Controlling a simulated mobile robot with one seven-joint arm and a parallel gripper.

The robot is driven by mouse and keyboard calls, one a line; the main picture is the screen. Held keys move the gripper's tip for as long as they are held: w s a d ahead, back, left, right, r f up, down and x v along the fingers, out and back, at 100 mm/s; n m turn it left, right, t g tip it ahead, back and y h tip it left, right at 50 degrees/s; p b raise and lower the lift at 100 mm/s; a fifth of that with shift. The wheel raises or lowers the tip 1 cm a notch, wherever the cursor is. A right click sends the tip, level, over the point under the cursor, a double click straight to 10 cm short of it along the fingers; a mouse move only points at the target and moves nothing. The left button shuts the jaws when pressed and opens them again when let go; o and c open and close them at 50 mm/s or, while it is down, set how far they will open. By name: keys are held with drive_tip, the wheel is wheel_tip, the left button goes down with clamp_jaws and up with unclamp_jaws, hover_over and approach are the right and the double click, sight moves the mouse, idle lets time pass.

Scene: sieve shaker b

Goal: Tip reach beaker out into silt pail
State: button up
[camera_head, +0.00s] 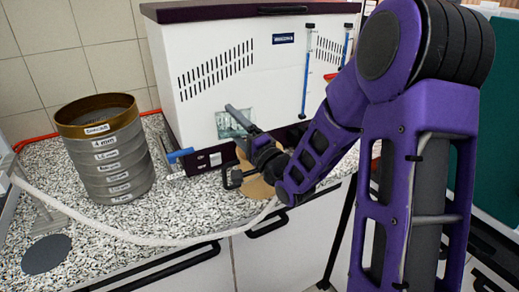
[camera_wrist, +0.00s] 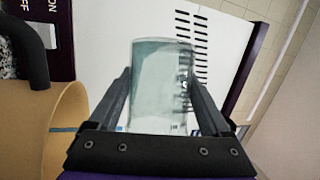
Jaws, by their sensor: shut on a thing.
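My gripper (camera_head: 237,120) is shut on a clear, greenish glass beaker (camera_wrist: 160,85), with one finger on each side of it in the wrist view. In the head view the beaker (camera_head: 226,126) shows against the white front of a machine, partly behind the fingers. Its exact tilt and its contents cannot be told. A tan round container (camera_head: 258,184), apparently the silt pail, stands on the counter below my gripper, mostly hidden by my wrist. In the wrist view this pail (camera_wrist: 62,120) shows at the lower left, apart from the beaker; its inside is not clearly seen.
A white vented machine (camera_head: 215,75) stands behind the beaker. A blue-handled lever (camera_head: 180,155) sticks out at its lower left. A stack of labelled sieves (camera_head: 110,160) stands on the left. A pale hose (camera_head: 130,232) crosses the speckled counter near a dark disc (camera_head: 47,254).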

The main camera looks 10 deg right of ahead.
drive_tip(key=shift+d+r+m+t, duration=0.35)
drive_tip(key=shift+m+t, duration=0.15)
drive_tip(key=shift+m, duration=0.5)
idle(0.3)
drive_tip(key=shift+a, duration=0.15)
